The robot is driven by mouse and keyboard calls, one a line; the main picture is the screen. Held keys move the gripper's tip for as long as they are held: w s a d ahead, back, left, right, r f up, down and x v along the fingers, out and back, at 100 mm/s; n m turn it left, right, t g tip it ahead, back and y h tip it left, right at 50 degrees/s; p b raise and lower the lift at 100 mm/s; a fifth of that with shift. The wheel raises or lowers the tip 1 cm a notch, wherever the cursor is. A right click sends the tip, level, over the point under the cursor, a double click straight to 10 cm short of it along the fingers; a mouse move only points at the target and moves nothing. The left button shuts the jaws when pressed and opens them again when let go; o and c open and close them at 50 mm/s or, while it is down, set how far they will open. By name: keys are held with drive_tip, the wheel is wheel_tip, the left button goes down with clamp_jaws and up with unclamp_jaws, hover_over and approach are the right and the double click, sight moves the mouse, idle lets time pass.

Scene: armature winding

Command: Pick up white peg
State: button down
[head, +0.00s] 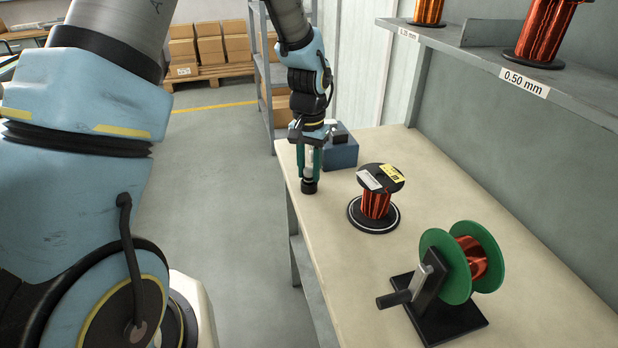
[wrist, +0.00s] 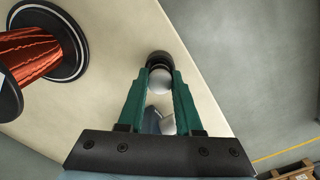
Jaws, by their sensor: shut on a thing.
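The white peg (head: 309,158) is between the green fingers of my gripper (head: 309,170) at the table's far left edge. In the wrist view the peg's rounded white end (wrist: 159,81) sits between the fingertips (wrist: 161,73), which are shut on it. A black round piece (head: 309,186) is at the peg's lower end, and it also shows in the wrist view (wrist: 158,58). I cannot tell whether this piece is part of the peg or a separate holder, or whether it touches the table.
A blue box (head: 341,154) stands just right of and behind my gripper. A copper wire spool (head: 377,203) and a green-flanged winder (head: 440,262) stand nearer on the table (head: 330,240). A shelf (head: 460,48) with more spools overhangs the right side.

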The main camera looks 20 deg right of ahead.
sight(309, 168)
wheel_tip(309, 168, up, 10)
drive_tip(key=shift+b, duration=0.9)
drive_tip(key=c, duration=1.1)
unclamp_jaws()
clamp_jaws()
